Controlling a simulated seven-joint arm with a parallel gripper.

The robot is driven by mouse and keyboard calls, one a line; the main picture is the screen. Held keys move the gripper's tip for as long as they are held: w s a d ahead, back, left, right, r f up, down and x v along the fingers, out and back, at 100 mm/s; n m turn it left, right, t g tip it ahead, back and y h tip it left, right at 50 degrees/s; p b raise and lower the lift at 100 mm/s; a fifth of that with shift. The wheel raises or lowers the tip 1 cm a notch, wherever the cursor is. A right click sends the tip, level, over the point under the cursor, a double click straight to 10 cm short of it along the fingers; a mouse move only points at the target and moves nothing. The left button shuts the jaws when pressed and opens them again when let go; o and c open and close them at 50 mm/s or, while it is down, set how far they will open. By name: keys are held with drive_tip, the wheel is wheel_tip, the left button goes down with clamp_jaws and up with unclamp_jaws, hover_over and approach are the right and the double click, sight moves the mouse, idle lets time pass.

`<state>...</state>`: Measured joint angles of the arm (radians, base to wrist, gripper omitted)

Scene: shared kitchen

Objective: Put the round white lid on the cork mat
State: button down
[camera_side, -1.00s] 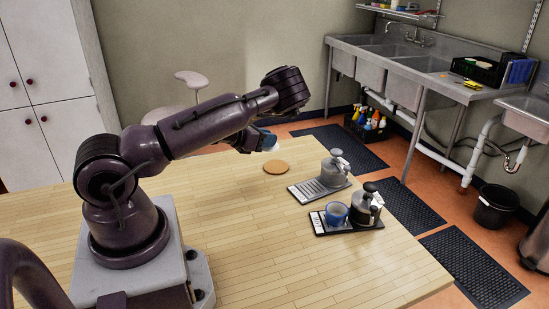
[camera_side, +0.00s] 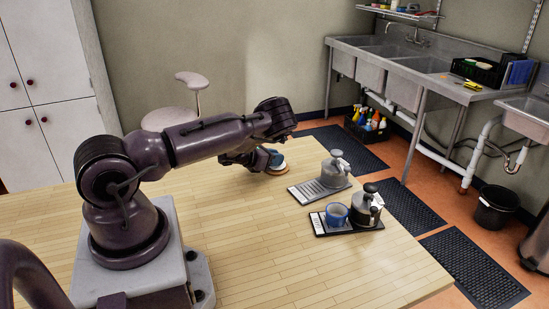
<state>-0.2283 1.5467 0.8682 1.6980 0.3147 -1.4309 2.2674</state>
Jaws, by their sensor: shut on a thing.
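The cork mat (camera_side: 283,172) is a small round tan disc on the far part of the table. Most of it is now covered by my gripper and the lid. The round white lid (camera_side: 279,167) shows as a thin pale edge with a bluish part above it, at the mat. My gripper (camera_side: 274,162) is shut on the lid, low over the mat. It is too small to tell whether the lid touches the cork.
A grey grinder-like pot (camera_side: 336,167) stands on a grey tray to the right. In front of it, a dark tray holds a blue cup (camera_side: 336,213) and a metal pot (camera_side: 367,206). The wooden table's front (camera_side: 290,265) is clear.

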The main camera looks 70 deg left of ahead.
drive_tip(key=shift+f, duration=0.15)
drive_tip(key=c, duration=1)
unclamp_jaws()
